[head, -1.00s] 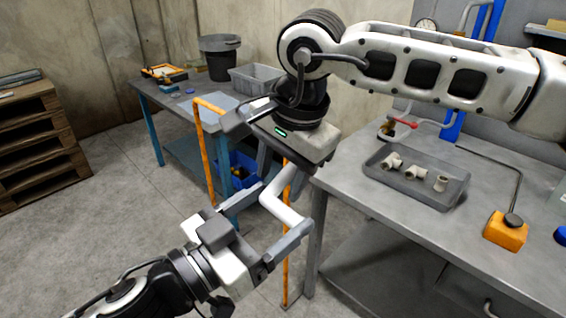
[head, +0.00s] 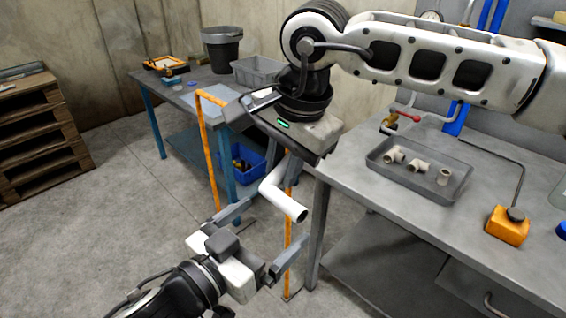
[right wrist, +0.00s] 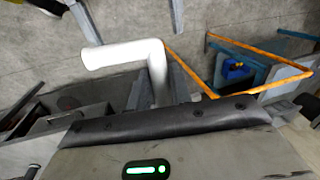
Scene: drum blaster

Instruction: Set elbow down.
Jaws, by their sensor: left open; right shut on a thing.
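The white elbow (head: 285,203) is a bent pipe held in the air between my two arms, in front of the grey bench. My right gripper (head: 281,168) points down and is shut on its upper leg; the other leg slants down to the right with its round end showing. In the right wrist view the elbow (right wrist: 125,54) sticks out from between my right fingers (right wrist: 158,95). My left gripper (head: 277,224) is open just below the elbow, one finger on each side, with a gap to it.
A grey tray (head: 377,162) with a few beige fittings lies on the right bench (head: 450,215). An orange block (head: 507,229) with a bent rod stands nearer. An orange frame (head: 207,150) rises behind my grippers. A blue-legged table (head: 180,92) holds a grey bin (head: 257,72).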

